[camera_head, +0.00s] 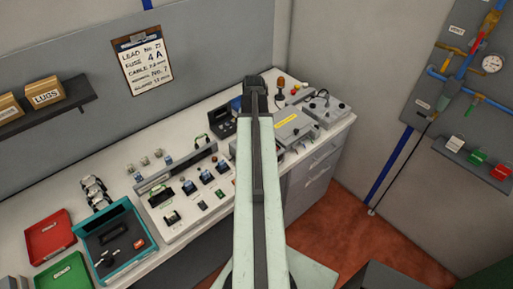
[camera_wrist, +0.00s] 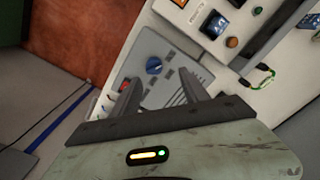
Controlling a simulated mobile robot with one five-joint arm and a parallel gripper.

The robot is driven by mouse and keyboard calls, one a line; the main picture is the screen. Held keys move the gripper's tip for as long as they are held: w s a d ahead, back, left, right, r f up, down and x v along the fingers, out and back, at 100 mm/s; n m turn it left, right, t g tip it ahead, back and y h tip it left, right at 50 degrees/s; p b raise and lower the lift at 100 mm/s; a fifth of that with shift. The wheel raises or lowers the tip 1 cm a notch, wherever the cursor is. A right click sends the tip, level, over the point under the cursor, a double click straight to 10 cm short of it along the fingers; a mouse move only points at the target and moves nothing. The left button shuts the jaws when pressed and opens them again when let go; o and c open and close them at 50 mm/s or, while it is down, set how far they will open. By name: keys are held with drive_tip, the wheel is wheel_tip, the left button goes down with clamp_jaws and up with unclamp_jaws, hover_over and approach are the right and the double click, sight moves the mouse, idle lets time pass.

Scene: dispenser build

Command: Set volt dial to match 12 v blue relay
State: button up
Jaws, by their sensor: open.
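A blue volt dial (camera_wrist: 154,65) sits on a grey panel (camera_wrist: 136,66) in the wrist view, with its pointer setting too small to read. My gripper (camera_wrist: 160,78) is open. Its two dark fingers spread on either side below the dial in the picture, and nothing is between them. I cannot tell how far the fingertips are from the panel. In the head view my gripper (camera_head: 256,82) is at the far end of my arm, over the bench. Small dark parts with blue tops (camera_head: 207,177) stand on the bench, but I cannot tell which is the 12 V relay.
The white bench (camera_head: 110,180) runs along the wall. A teal case (camera_head: 80,234), red tray (camera_head: 38,238) and green tray (camera_head: 50,278) are at its left. A grey box with a yellow label (camera_head: 303,133) and another grey unit (camera_head: 333,112) stand right of my arm.

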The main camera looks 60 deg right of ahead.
drive_tip(key=shift+s+d, duration=0.4)
drive_tip(key=shift+s, duration=0.15)
wheel_tip(320, 180, down, 8)
drive_tip(key=b, duration=0.8)
drive_tip(key=shift+r, duration=0.15)
drive_tip(key=shift+a, duration=0.1)
